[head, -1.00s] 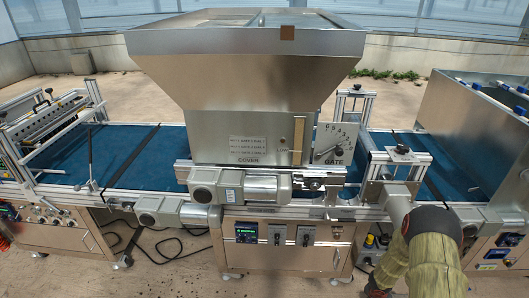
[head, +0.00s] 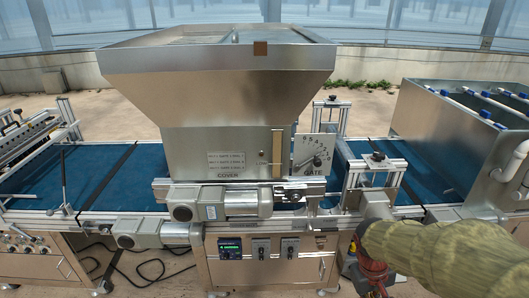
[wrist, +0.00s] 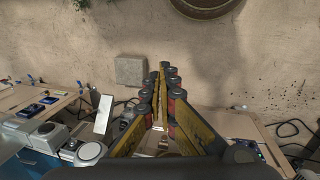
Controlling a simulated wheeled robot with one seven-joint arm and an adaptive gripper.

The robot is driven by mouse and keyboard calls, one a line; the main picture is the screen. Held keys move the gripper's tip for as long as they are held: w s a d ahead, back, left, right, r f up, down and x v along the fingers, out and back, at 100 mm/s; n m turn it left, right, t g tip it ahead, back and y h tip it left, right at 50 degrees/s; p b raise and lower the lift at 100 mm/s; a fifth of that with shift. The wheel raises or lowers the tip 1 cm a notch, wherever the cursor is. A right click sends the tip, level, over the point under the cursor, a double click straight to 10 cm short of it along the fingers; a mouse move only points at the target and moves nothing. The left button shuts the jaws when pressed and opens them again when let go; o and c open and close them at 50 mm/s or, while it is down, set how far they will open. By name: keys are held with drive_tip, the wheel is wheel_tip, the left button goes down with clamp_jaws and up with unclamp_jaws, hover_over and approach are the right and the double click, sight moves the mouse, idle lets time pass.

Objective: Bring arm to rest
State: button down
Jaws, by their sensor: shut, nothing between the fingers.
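My gripper (wrist: 160,72) shows in the wrist view with its long yellow-and-dark fingers converging to a shut tip, with nothing held. It points over bare sandy floor, with machine parts on both sides. In the head view my arm, in a khaki sleeve, reaches in from the right edge. Its red and black joint hangs low in front of the machine, right of the control panel. The gripper's fingertips cannot be made out in the head view. The tray seeder's steel hopper (head: 215,90) stands at centre, with a gate dial (head: 313,155) on its right.
A blue conveyor belt (head: 95,170) runs under the hopper. A steel bin (head: 450,125) stands at the right. The control panel (head: 230,249) is below the hopper, and dark cables lie on the floor. In the wrist view, a grey block (wrist: 130,70) and a round dark pot (wrist: 205,5) are on the floor.

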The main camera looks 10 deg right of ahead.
drive_tip(key=s+a+r+t+y, duration=0.1)
drive_tip(key=s+a+r+t, duration=0.2)
drive_tip(key=a+r, duration=0.3)
drive_tip(key=s+a+r+t+y, duration=0.1)
drive_tip(key=s+a+r+t, duration=0.2)
drive_tip(key=a+r, duration=0.3)
wheel_tip(320, 180, up, 4)
drive_tip(key=shift+a+r, duration=0.2)
drive_tip(key=shift+a, duration=0.05)
